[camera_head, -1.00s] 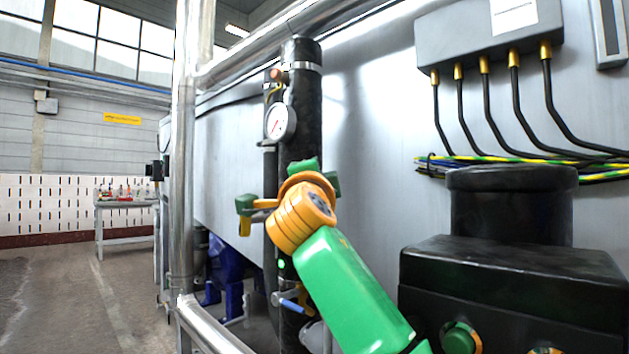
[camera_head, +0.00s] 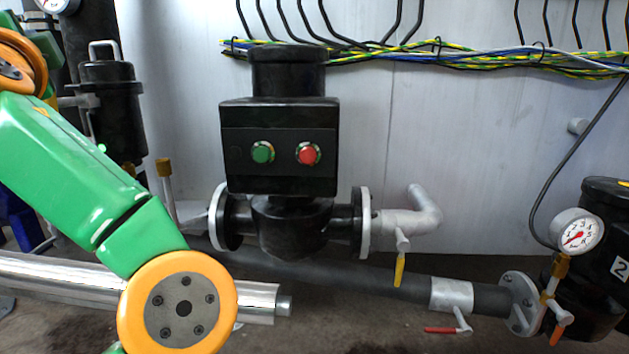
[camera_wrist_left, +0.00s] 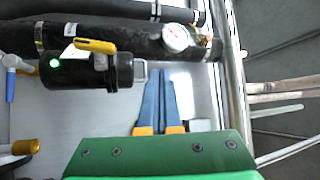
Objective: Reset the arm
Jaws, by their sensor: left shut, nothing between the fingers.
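My left arm (camera_head: 80,180), green with orange joints, comes in at the left of the head view. Its gripper is outside that view. In the left wrist view my left gripper (camera_wrist_left: 162,78) shows two blue fingers with orange bases on a green palm. The fingers are close together, shut, with nothing between them. My right gripper is in neither view.
A black box (camera_head: 279,148) with a green and a red button sits on a flanged valve in front of a grey wall. A silver rail (camera_head: 60,280) runs low at the left. A gauge (camera_head: 576,232) stands at the right. In the wrist view, black pipes (camera_wrist_left: 125,38) cross above the fingers.

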